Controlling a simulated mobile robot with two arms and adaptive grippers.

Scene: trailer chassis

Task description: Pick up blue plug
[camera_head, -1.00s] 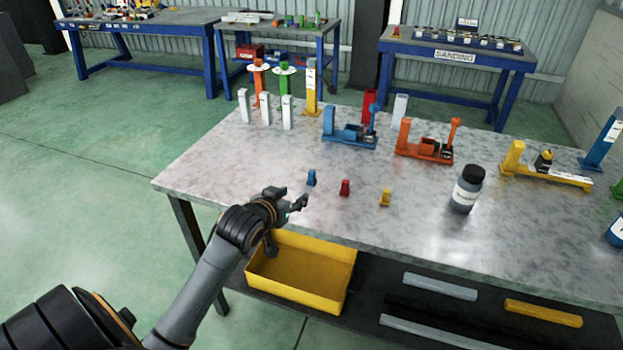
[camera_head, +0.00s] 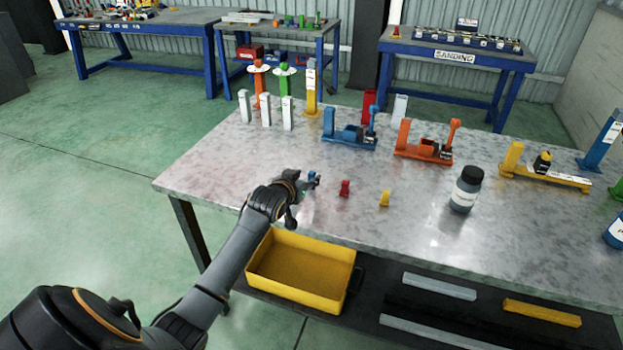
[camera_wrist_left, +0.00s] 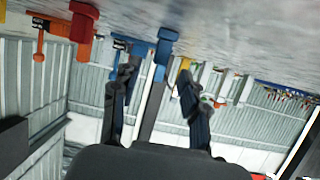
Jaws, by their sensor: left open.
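The small blue plug (camera_head: 313,175) stands on the grey metal table near its front left edge, partly hidden by my left gripper (camera_head: 308,182). In the left wrist view, which is upside down, the blue plug (camera_wrist_left: 166,42) hangs ahead, in line with the gap between the two fingers. My left gripper (camera_wrist_left: 157,73) is open, with its fingers apart and nothing between them that I can make out. Whether a finger touches the plug cannot be told. My right gripper is not in view.
A red plug (camera_head: 345,188) and a yellow plug (camera_head: 384,198) stand to the right on the table (camera_head: 240,170). A dark-capped bottle (camera_head: 466,188) is farther right. Blue (camera_head: 350,136) and orange (camera_head: 425,150) fixtures stand behind. A yellow bin (camera_head: 300,270) sits below the front edge.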

